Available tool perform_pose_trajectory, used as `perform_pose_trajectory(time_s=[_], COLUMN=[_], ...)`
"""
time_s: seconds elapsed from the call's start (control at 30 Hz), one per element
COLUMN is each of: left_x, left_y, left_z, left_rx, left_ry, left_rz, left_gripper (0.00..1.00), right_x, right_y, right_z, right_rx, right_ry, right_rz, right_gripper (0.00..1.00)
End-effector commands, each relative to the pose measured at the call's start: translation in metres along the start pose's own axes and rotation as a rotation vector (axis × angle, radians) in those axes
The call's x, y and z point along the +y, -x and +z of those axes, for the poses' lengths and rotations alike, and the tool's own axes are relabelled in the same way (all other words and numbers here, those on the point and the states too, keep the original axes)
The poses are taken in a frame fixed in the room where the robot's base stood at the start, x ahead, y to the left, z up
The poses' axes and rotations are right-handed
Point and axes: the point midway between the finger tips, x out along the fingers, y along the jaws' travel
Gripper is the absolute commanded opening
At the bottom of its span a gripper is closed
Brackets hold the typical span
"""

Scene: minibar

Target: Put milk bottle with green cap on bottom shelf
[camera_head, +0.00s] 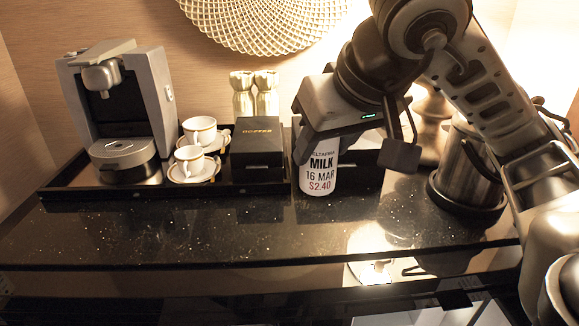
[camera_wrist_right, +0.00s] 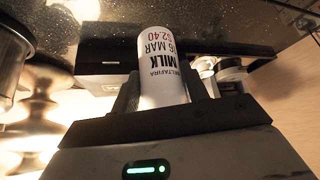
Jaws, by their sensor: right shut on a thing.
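The milk bottle (camera_head: 319,172) is white with a "MILK 16 MAR $2.40" label. It stands upright at the front edge of the black tray area on the counter; whether its base touches the counter I cannot tell. My right gripper (camera_head: 318,143) is shut on its upper part. In the right wrist view the bottle (camera_wrist_right: 162,62) sits between the two fingers of the gripper (camera_wrist_right: 160,95). The cap is hidden by the gripper. The bottom shelf cannot be made out clearly; only a dark area shows below the counter edge. My left gripper is not in view.
A coffee machine (camera_head: 118,115), two cups on saucers (camera_head: 193,175), a black box (camera_head: 258,142) and gold bottles (camera_head: 254,93) stand left of the milk. A steel kettle (camera_head: 466,170) stands right. The front strip of the dark counter (camera_head: 180,235) is clear.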

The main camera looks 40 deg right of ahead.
Motion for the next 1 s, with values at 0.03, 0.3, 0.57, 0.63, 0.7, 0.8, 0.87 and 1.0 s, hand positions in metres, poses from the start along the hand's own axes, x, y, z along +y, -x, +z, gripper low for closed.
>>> perform_pose_trajectory(time_s=[0.03,0.3,0.57,0.63,0.7,0.8,0.87,1.0], left_x=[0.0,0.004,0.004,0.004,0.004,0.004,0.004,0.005], left_y=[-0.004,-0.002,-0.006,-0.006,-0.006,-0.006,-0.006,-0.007], left_z=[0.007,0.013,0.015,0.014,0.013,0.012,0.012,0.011], left_rx=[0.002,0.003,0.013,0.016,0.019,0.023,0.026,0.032], left_ry=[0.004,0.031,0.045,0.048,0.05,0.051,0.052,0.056], left_rz=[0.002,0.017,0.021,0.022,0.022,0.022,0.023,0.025], left_gripper=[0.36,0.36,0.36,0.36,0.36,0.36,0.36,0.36], right_x=[0.004,0.036,0.055,0.057,0.058,0.061,0.064,0.063], right_y=[-0.013,-0.066,-0.12,-0.128,-0.131,-0.14,-0.15,-0.166], right_z=[-0.001,-0.035,-0.041,-0.043,-0.043,-0.043,-0.042,-0.03], right_rx=[-0.006,-0.008,-0.004,-0.002,0.0,-0.003,-0.004,-0.002], right_ry=[-0.005,-0.008,-0.003,-0.001,-0.002,-0.002,-0.001,0.0], right_rz=[0.0,0.004,0.003,0.003,0.001,0.002,0.003,0.003], right_gripper=[0.15,0.15,0.15,0.15,0.15,0.15,0.15,0.15])
